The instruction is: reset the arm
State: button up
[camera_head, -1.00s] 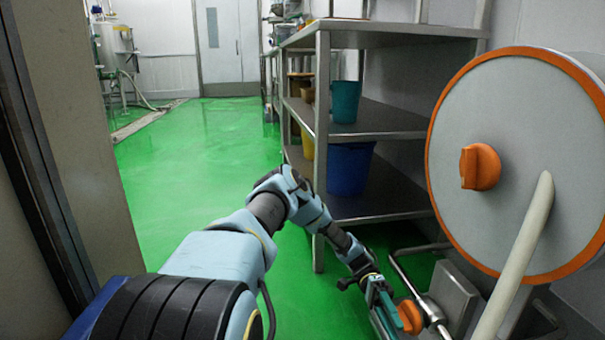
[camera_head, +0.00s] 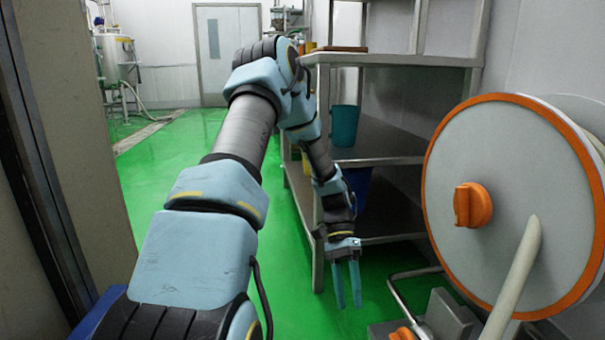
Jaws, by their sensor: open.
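My gripper (camera_head: 347,286) hangs at the end of my light blue and grey arm, in the lower middle of the head view. Its two teal fingers point down and stand a little apart, with nothing between them. My arm reaches up and forward from the lower left, bends at a high elbow near the shelf's top and drops down to the gripper. The gripper shows in front of the shelf's lower part, to the left of the hose reel.
A steel shelf (camera_head: 385,142) stands right of centre, with a teal bucket (camera_head: 344,126) and a blue bucket (camera_head: 359,185) on it. A hose reel (camera_head: 512,190) with an orange rim fills the right. An orange valve handle (camera_head: 402,334) is at the bottom. Green floor (camera_head: 165,155) is clear at left.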

jog(key=s+a+r+n+t+p, duration=0.1)
jog(key=a+r+n+t+p, duration=0.35)
jog(key=a+r, duration=0.6)
jog(key=s+a+r+n+t+p, duration=0.1)
jog(key=a+r+n+t+p, duration=0.4)
jog(key=r, duration=0.8)
notch_tip(320, 180, up, 37)
jog(key=a+m+t+p, duration=0.1)
jog(key=p, duration=3.5)
jog(key=shift+a+f+y, duration=0.15)
jog(key=shift+y, duration=0.25)
